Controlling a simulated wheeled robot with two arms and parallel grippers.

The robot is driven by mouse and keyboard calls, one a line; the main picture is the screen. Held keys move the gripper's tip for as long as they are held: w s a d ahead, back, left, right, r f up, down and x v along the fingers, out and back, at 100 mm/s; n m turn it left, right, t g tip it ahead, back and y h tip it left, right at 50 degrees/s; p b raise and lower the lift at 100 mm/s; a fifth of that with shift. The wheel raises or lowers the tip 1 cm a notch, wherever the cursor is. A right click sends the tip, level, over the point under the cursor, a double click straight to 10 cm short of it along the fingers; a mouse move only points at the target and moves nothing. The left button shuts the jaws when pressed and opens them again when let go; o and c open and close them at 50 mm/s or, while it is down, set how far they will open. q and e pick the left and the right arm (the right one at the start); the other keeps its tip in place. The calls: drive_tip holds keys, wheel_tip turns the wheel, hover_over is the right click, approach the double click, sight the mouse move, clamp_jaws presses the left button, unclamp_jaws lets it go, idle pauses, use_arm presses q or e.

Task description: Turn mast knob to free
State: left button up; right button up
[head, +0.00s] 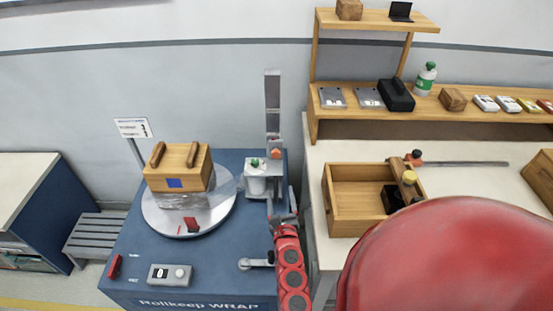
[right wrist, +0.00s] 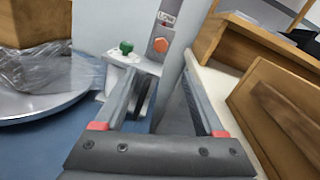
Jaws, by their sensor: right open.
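The grey mast (head: 272,105) stands at the back right of the blue wrapping machine. An orange knob (head: 276,153) sits on the mast's face; in the right wrist view this orange knob (right wrist: 160,45) is under a label reading LOW. A green knob (head: 254,162) tops the white film carriage left of the mast; the green knob also shows in the right wrist view (right wrist: 126,47). My right gripper (head: 283,211) is open and empty, in front of and below the orange knob, apart from it. In the right wrist view its fingers (right wrist: 159,76) point toward the mast.
A control box (head: 170,274) lies at the machine's front left. Right, a workbench (head: 330,155) carries an open wooden tray (head: 347,221). My red arm part covers the lower right.

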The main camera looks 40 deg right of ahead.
sight(276, 156)
drive_tip(key=b+x, duration=0.2)
drive_tip(key=x, duration=1.4)
drive_tip(key=shift+d+f, duration=0.1)
drive_tip(key=shift+w+d, duration=0.3)
drive_tip(key=shift+w, duration=0.15)
clamp_jaws()
